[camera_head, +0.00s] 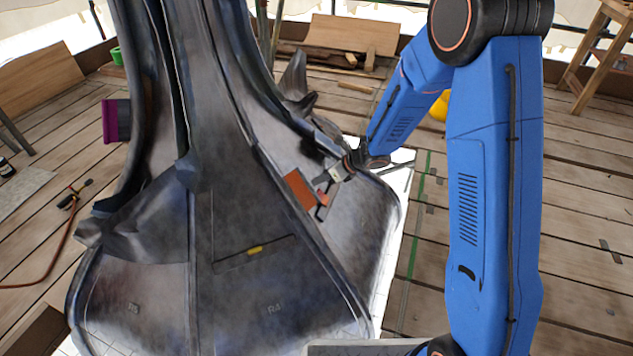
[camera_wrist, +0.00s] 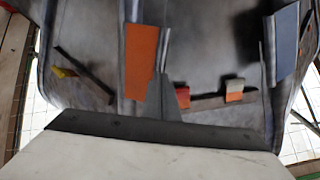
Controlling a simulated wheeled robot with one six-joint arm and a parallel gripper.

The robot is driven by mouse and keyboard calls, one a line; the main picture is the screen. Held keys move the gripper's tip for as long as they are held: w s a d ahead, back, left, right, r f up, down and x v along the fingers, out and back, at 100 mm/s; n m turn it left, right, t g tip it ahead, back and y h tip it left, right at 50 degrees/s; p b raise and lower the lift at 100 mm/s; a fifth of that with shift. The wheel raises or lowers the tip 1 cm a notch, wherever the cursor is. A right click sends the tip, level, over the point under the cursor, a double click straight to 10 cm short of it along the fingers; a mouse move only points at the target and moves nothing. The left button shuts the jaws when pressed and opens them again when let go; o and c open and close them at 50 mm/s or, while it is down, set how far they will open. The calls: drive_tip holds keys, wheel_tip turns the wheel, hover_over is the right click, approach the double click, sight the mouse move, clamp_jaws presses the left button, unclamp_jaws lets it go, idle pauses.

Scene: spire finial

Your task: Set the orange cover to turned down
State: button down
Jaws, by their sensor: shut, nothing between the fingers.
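The orange cover (camera_head: 300,189) is a rectangular plate on the right-hand sloping face of the dark metal spire. In the wrist view the orange cover (camera_wrist: 142,50) stands upright in the picture, just above and left of my gripper (camera_wrist: 163,82). My gripper is shut and empty, its narrow grey tip by the cover's lower right edge. I cannot tell whether it touches the cover. In the head view the gripper is small and hard to separate from the parts around it.
A bar with a red end (camera_wrist: 183,97) and a pale and orange tag (camera_wrist: 234,91) lies right of the gripper. A blue plate (camera_wrist: 286,43) is further right. A yellow handle (camera_head: 255,250) sits on the front face, and a purple piece (camera_head: 116,120) at left.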

sight(303, 190)
drive_tip(key=shift+x, duration=0.95)
drive_tip(key=shift+w+a+f, duration=0.2)
drive_tip(key=shift+w+f, duration=0.15)
drive_tip(key=shift+f, duration=0.15)
drive_tip(key=shift+r, duration=0.1)
